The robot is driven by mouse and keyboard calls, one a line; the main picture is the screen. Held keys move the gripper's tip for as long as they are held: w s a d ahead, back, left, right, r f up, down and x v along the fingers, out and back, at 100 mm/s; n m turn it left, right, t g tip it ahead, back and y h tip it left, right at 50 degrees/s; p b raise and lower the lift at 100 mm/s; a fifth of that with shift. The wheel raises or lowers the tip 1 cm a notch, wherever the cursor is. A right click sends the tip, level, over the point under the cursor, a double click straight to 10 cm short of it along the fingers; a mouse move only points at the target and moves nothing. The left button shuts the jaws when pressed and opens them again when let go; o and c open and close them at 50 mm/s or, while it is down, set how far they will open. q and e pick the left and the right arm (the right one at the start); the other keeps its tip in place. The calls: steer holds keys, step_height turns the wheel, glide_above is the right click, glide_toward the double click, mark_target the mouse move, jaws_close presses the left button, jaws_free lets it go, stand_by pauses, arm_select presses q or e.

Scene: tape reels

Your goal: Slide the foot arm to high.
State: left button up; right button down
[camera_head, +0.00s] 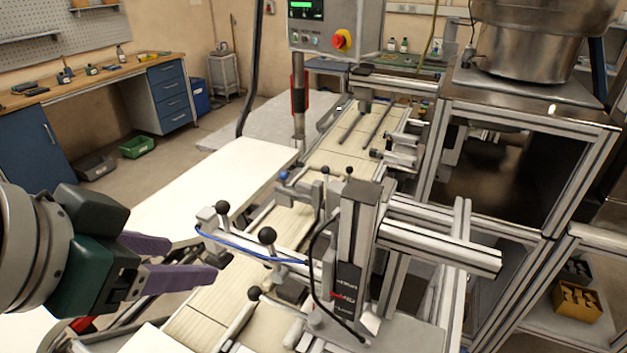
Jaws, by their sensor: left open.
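A grey metal machine head (358,235) on a column stands beside a cream slatted conveyor (195,328). Levers with black ball knobs stick out from it toward the left: an upper knob (222,207), a middle knob (267,235) and a lower knob (254,293). I cannot tell which part is the foot arm, and no high mark is readable. My left gripper (192,260) comes in from the left with two purple fingers spread apart. It is open and empty, to the left of the knobs and apart from them. My right gripper is not in view.
A control box with a red button (341,40) hangs above the conveyor. A white table (215,185) lies behind my left gripper. A metal frame with a steel bowl (527,50) stands at the right. Aluminium rails (440,245) extend right from the machine head.

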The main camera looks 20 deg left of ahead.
arm_select(q)
steer(key=w+a+f+t+b, duration=0.5)
steer(key=w+f+b, duration=0.4)
steer(key=b, duration=0.6)
steer(key=t+y+b, duration=0.2)
steer(key=t+b, duration=0.2)
steer(key=b, duration=0.8)
glide_toward(226, 201)
steer(key=shift+w+a+f+n, duration=0.15)
steer(key=shift+w+f+n, duration=0.05)
steer(key=shift+w+f, duration=0.4)
steer(key=shift+w+a+f+n, duration=0.2)
steer(key=shift+w+f, duration=0.3)
steer(key=shift+w, duration=0.1)
steer(key=shift+w+a+r+t, duration=0.1)
steer(key=shift+a+t, duration=0.05)
steer(key=shift+t, duration=0.15)
steer(key=shift+w+a+r, duration=0.1)
steer(key=shift+w+r, duration=0.05)
steer(key=w, duration=0.9)
steer(key=shift+w+a, duration=0.25)
steer(key=shift+a, duration=0.25)
jaws_close()
steer(key=shift+r, duration=0.1)
